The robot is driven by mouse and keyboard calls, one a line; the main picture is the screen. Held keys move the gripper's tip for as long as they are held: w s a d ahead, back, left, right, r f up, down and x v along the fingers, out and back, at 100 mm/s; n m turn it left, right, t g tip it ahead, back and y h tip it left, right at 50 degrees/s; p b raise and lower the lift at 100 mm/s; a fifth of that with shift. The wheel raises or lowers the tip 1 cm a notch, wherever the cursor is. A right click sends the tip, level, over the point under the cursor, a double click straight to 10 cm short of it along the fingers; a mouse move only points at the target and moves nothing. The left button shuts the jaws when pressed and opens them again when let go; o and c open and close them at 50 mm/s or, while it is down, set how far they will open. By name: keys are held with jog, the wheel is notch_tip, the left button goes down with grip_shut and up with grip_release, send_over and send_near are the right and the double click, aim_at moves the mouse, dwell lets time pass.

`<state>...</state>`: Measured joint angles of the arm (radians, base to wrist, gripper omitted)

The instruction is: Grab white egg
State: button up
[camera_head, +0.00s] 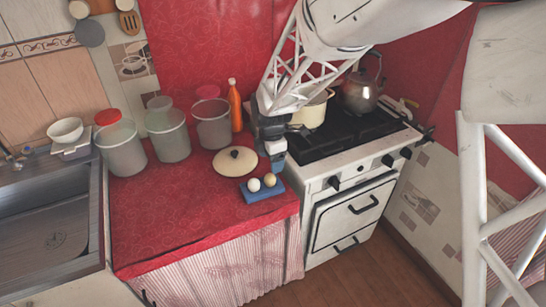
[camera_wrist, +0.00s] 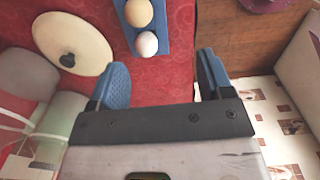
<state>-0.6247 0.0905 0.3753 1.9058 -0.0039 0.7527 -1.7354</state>
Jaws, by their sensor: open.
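The white egg (camera_head: 254,184) sits at the left on a small blue tray (camera_head: 262,196). A tan egg (camera_head: 270,180) sits right beside it. In the wrist view the white egg (camera_wrist: 147,44) is the nearer one to my gripper, and the tan egg (camera_wrist: 139,13) lies beyond it on the blue tray (camera_wrist: 163,28). My gripper (camera_wrist: 162,78) is open and empty, its blue fingers apart. The white egg lies ahead of the gap between the fingers in that view. In the head view my gripper (camera_head: 278,160) points down, just behind the tray.
A cream lid with a dark knob (camera_head: 238,160) lies behind the tray. Several jars, one of them this clear jar (camera_head: 168,135), and an orange bottle (camera_head: 235,108) stand farther back. A stove (camera_head: 350,140) with a pot (camera_head: 312,112) and kettle (camera_head: 362,92) is at right.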

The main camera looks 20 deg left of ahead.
aim_at(254, 179)
jog(key=a+f+n, duration=0.1)
jog(key=a, duration=0.1)
jog(key=a+f+n, duration=0.1)
jog(key=a+f, duration=0.1)
jog(key=a+f+n, duration=0.1)
jog(key=a, duration=0.1)
jog(key=shift+s+f, duration=0.15)
jog(key=shift+f, duration=0.15)
jog(key=shift+f, duration=0.1)
jog(key=shift+f, duration=1.2)
jog(key=shift+f, duration=0.1)
jog(key=shift+d+f, duration=0.1)
jog(key=shift+f, duration=2.45)
jog(key=c, duration=0.7)
